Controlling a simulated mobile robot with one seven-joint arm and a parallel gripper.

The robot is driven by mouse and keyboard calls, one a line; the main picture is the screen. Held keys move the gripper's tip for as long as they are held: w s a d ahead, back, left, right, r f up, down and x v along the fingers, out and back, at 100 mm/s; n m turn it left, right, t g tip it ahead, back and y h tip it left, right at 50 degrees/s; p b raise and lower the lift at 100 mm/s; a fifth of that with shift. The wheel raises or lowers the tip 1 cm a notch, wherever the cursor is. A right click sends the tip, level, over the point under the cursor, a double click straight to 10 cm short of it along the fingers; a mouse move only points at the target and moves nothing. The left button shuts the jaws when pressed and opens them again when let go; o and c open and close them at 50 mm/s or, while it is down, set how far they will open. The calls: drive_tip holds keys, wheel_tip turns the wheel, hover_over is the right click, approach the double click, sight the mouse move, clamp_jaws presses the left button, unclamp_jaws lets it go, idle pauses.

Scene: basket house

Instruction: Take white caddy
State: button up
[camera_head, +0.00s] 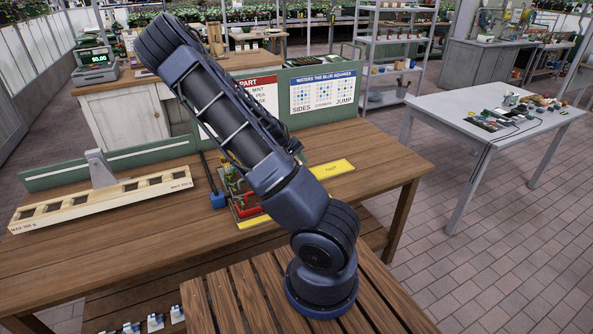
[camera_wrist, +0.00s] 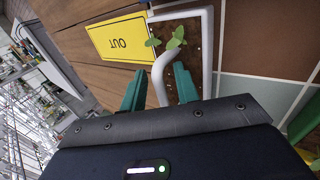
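In the wrist view, a white caddy (camera_wrist: 207,52) with a looped handle holds dark soil and a small green seedling (camera_wrist: 172,42). My gripper (camera_wrist: 160,88) has two teal fingers, spread apart. The white handle runs into the space between them; I cannot tell whether either finger touches it. The lower part of the caddy is hidden by my gripper body. In the head view I cannot make out this caddy or my fingers, with my arm covering part of the table.
A yellow OUT card (camera_wrist: 121,38) lies beside the caddy; it also shows in the head view (camera_head: 332,168). A coloured tray (camera_head: 246,208) stands partly behind my arm. A long slotted wooden rack (camera_head: 100,202) lies at left on the wooden table (camera_head: 130,255). The table's right part is clear.

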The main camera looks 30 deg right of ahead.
clamp_jaws()
